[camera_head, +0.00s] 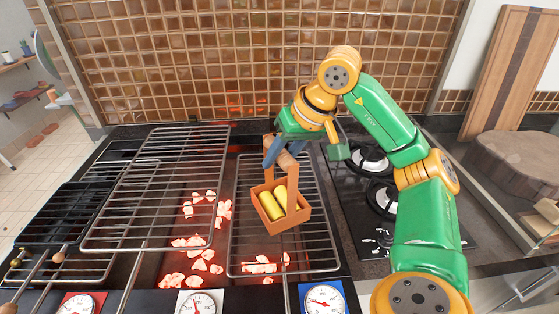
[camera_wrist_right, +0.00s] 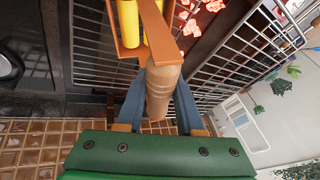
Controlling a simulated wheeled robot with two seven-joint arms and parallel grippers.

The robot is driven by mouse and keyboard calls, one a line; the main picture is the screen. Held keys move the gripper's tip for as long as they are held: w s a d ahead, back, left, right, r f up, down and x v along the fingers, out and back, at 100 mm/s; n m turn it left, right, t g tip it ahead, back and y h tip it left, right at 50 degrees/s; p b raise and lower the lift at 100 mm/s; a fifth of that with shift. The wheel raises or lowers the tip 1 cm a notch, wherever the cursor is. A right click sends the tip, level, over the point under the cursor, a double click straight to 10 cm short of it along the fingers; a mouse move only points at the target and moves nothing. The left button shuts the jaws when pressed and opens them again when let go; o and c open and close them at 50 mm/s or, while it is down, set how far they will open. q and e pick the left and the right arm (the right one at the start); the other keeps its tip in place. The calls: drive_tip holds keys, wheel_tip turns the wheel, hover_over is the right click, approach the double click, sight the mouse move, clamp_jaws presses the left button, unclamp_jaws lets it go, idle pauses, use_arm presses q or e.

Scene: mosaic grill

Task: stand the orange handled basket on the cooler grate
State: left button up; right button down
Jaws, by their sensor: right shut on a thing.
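The orange basket (camera_head: 293,220) holds yellow pieces (camera_head: 271,204) and has a tall handle with a thick wooden grip (camera_head: 287,158). My right gripper (camera_head: 279,152) is shut on this grip, its blue fingers on either side. In the right wrist view the gripper (camera_wrist_right: 159,100) clasps the wooden grip (camera_wrist_right: 162,88), with the basket (camera_wrist_right: 124,50) beyond. The basket is over the right grate (camera_head: 320,249), above a blue-framed gauge (camera_head: 323,299); I cannot tell whether it touches the bars. Few glowing coals show under this grate. My left gripper is not in view.
A larger grate (camera_head: 158,136) lies to the left, with many glowing coals (camera_head: 200,256) beside and under its right part. A dark hob (camera_head: 385,205) is on the right. A tiled wall (camera_head: 220,60) closes the back. Bars left of the basket are bare.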

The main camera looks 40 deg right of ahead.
drive_tip(key=shift+f+b, duration=0.6)
drive_tip(key=shift+f, duration=0.9)
drive_tip(key=shift+f, duration=0.15)
drive_tip(key=c, duration=0.5)
unclamp_jaws()
drive_tip(key=shift+c, duration=0.2)
drive_tip(key=shift+a, duration=0.1)
